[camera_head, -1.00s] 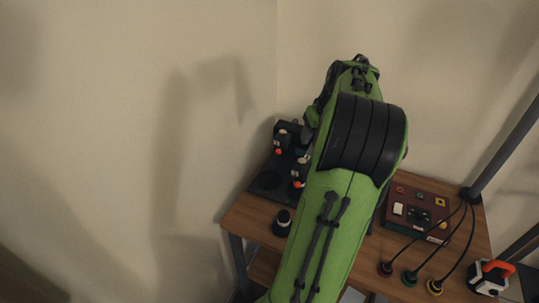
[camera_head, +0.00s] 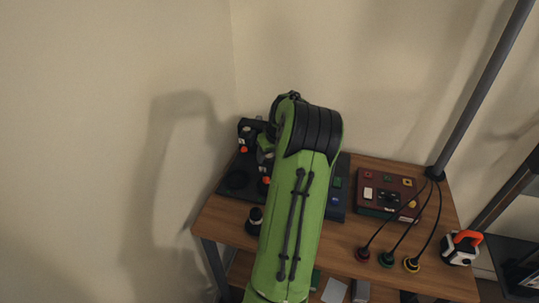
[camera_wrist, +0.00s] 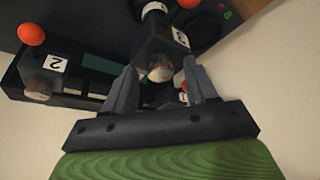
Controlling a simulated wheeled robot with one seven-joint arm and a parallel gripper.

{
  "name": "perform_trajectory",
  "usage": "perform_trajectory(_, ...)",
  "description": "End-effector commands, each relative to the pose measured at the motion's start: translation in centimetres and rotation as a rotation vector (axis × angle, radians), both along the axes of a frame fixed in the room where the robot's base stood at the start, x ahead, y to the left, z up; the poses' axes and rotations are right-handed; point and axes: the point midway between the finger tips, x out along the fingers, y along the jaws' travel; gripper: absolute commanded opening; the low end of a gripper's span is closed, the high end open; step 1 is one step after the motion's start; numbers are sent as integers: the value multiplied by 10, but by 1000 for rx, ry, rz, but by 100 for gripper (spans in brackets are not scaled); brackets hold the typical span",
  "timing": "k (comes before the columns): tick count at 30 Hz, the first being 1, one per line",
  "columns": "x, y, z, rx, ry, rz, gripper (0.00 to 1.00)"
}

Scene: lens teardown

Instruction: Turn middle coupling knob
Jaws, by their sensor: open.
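In the wrist view, my gripper (camera_wrist: 159,64) has its two fingers spread. A dark block labelled 3 (camera_wrist: 165,45) with a round pale knob (camera_wrist: 160,71) shows beyond and between the fingertips; I cannot tell whether they touch it. A block labelled 2 (camera_wrist: 70,70) is to the left, with an orange ball (camera_wrist: 32,34) and another round knob (camera_wrist: 38,92). I cannot tell for certain which knob is the middle one. In the head view, coupling units with orange tips (camera_head: 244,150) stand on a dark board (camera_head: 231,190); my arm hides the gripper and part of the board.
A red-brown control panel (camera_head: 373,207) lies right of my arm on the wooden table (camera_head: 330,238). A grey post (camera_head: 470,110) rises behind. Walls are close at left and back.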

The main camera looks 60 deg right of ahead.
Motion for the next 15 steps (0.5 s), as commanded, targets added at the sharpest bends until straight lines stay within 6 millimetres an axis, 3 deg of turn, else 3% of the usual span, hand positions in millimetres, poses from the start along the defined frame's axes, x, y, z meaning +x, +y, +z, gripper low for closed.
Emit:
perform_trajectory(5,0,0,1,0,0,0,57)
perform_trajectory(15,0,0,1,0,0,0,6)
